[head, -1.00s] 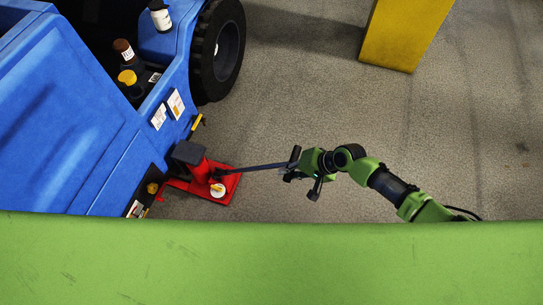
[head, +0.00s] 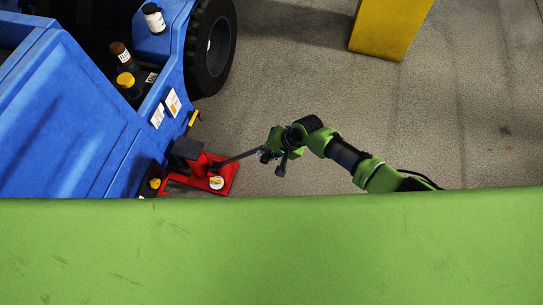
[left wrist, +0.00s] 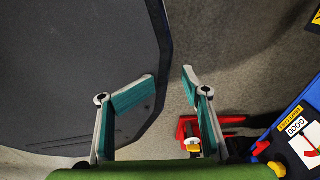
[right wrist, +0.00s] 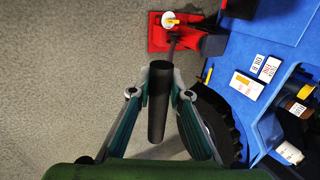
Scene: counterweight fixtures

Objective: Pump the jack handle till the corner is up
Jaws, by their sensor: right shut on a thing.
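The red jack (head: 232,178) stands on the floor beside the corner of the blue vehicle (head: 70,130). Its dark saddle block (head: 187,148) is close to the blue side, but I cannot tell whether they touch. A white dial with a yellow pointer (head: 216,183) sits on the jack. The dark jack handle (head: 238,157) slopes up from the jack to my right gripper (head: 264,153). In the right wrist view the fingers (right wrist: 157,92) close around the handle's black grip (right wrist: 157,110). My left gripper (left wrist: 170,75) is open and empty in the left wrist view.
A black wheel (head: 211,45) is on the blue vehicle, with bottles (head: 125,80) in its bay. A yellow post (head: 390,28) stands at the top right. Bare grey floor (head: 300,90) lies between. My green body fills the bottom of the head view.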

